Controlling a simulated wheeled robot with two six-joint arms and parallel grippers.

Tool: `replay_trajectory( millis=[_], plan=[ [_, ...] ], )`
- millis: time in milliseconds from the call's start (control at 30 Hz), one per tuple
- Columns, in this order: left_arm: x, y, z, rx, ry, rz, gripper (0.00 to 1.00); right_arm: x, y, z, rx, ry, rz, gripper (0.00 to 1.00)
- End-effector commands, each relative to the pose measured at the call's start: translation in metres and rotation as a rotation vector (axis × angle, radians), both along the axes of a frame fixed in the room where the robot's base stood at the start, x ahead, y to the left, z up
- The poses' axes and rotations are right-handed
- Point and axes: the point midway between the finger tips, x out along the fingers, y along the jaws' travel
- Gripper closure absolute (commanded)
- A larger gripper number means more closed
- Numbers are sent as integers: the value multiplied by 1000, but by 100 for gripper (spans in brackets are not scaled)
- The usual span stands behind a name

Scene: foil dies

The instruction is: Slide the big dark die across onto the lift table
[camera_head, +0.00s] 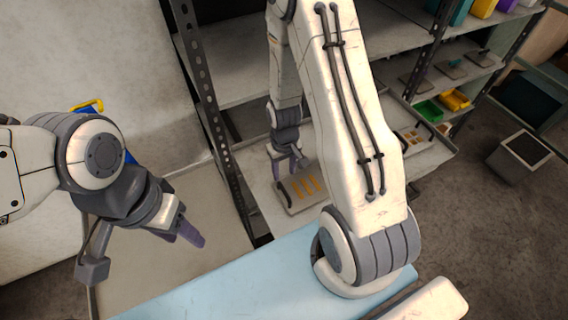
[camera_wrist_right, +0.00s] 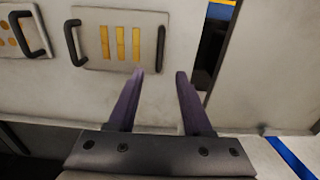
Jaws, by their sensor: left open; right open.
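A pale grey die with three yellow bars and dark handles (camera_head: 303,188) lies on a low rack shelf; it also shows in the right wrist view (camera_wrist_right: 92,45). My right gripper (camera_head: 291,166) is open and empty beside it. In the right wrist view the fingertips (camera_wrist_right: 159,75) are apart, near the die's right handle, with no visible grip. My left gripper (camera_head: 190,235) is open and empty at the left, away from the rack. A pale blue flat top (camera_head: 230,280), perhaps the lift table, is at the bottom, partly behind my arm. I cannot make out a clearly dark die.
Another die with orange dots (camera_wrist_right: 12,38) sits to the left in the right wrist view. Dark rack uprights (camera_head: 215,125) stand close to my right arm. Smaller plates (camera_head: 450,69) and coloured bins (camera_head: 430,110) fill shelves at the right. A dark-topped box (camera_head: 520,155) stands on the floor.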

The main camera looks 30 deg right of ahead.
Motion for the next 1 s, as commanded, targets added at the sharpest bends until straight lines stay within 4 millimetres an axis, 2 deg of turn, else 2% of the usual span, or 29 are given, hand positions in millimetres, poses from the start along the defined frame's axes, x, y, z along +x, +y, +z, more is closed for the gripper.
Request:
replay_trajectory(
  millis=[267, 600, 700, 800, 1000],
  plan=[
    [0, 0, -27, 0, 0, -2, 50, 0, -1, -31, 0, 2, -1, 50],
    [0, 0, -84, 0, 0, 3, 50, 0, 0, -100, 0, 2, 0, 50],
    [0, 0, -95, 0, 0, 5, 50, 0, 0, -114, 0, 2, 0, 50],
    [0, 0, -99, 0, 1, 7, 50, 0, 0, -121, 0, 1, 0, 50],
    [0, 0, -98, 0, 1, 7, 50, 0, 0, -120, 0, 1, 0, 50]
  ],
)
